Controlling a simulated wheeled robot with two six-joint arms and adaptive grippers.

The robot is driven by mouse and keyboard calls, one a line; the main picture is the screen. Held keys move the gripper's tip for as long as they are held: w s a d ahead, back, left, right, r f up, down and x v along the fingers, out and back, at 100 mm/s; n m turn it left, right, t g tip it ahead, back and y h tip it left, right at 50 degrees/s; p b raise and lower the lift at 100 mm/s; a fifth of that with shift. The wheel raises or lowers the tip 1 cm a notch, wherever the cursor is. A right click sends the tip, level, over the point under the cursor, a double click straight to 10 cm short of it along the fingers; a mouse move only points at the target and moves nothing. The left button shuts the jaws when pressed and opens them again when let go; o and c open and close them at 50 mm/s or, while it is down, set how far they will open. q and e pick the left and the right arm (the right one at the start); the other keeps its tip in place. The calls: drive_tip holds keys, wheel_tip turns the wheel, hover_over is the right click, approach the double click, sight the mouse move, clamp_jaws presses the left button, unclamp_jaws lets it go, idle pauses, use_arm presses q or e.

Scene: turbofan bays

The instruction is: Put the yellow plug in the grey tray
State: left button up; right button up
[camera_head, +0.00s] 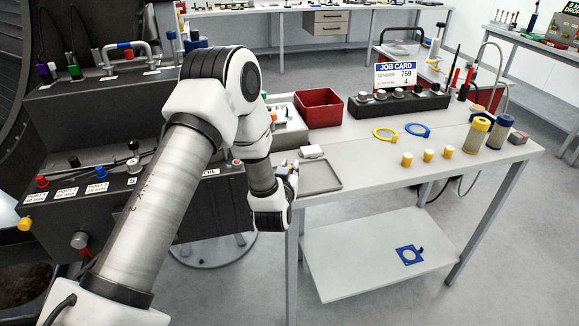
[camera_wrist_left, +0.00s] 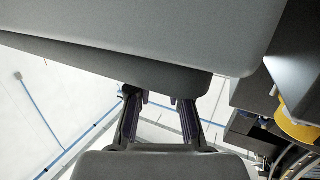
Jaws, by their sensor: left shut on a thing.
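The grey tray (camera_head: 322,190) lies at the left end of the bench, flat and empty in its visible part. My left gripper (camera_head: 290,168) is just left of the tray, partly hidden by my own wrist. In the left wrist view its fingers (camera_wrist_left: 160,101) are close to a large grey surface. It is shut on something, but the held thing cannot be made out. Three small yellow plugs (camera_head: 428,155) stand on the bench right of the tray. A yellow knob-like part (camera_head: 25,224) shows at the far left on the dark panel. My right gripper is not in view.
A red bin (camera_head: 318,108), a job card (camera_head: 395,74) and a dark block with knobs (camera_head: 400,104) stand behind. Yellow (camera_head: 385,134) and blue (camera_head: 418,129) rings lie mid-bench. Two cylinders stand at right. A dark panel (camera_head: 130,165) borders my left arm.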

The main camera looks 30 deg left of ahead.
use_arm(q)
drive_tip(key=shift+w+f, duration=0.1)
drive_tip(key=shift+f, duration=0.4)
drive_tip(key=shift+f, duration=0.15)
drive_tip(key=o, duration=0.7)
drive_tip(key=shift+o, duration=0.2)
